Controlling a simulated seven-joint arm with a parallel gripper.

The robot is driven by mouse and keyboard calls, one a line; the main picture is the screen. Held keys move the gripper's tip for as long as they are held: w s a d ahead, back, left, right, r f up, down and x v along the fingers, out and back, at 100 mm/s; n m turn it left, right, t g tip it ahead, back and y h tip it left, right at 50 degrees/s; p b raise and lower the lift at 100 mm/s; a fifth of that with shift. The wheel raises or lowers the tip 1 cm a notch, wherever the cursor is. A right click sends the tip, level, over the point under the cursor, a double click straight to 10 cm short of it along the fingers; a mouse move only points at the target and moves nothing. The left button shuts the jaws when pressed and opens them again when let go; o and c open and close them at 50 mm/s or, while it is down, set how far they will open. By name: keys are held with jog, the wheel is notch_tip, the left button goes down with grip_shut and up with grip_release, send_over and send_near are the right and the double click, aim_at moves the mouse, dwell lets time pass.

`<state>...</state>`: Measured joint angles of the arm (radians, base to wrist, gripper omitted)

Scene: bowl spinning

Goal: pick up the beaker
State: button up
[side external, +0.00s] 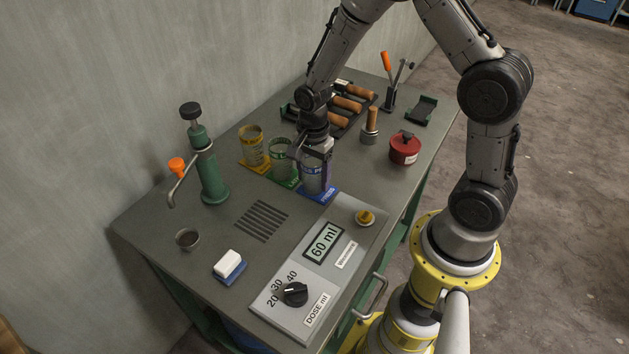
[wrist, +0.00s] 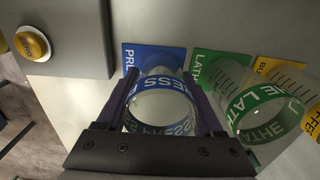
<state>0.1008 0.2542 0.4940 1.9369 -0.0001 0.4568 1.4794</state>
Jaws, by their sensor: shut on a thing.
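My gripper (side external: 313,158) is above the blue-labelled beaker at the right of a row of three. In the wrist view its fingers (wrist: 160,92) are on both sides of this clear blue-banded beaker (wrist: 158,112), shut on it. The beaker (side external: 316,180) stands upright at the blue mat marked PRESS (side external: 318,196); I cannot tell if it is lifted at all. The green-banded beaker (side external: 283,158) stands just left of it on a green mat, also in the wrist view (wrist: 266,112). The yellow-banded beaker (side external: 252,146) stands further left on a yellow mat.
A control panel (side external: 300,296) with a knob, a 60 ml display and a yellow button (side external: 365,216) lies in front. A green press (side external: 205,165) stands left. A red tin (side external: 404,148), a tamper-like tool (side external: 371,125) and a rack of wooden-handled tools (side external: 347,104) stand behind and right.

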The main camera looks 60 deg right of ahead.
jog(key=c, duration=0.5)
jog(key=shift+o, duration=0.2)
jog(key=shift+r, duration=0.5)
notch_tip(320, 180, up, 2)
jog(key=shift+w+r, duration=0.1)
jog(key=s+a+r, duration=0.1)
jog(key=s+r, duration=0.9)
jog(key=s, duration=0.4)
jog(key=shift+a, duration=0.2)
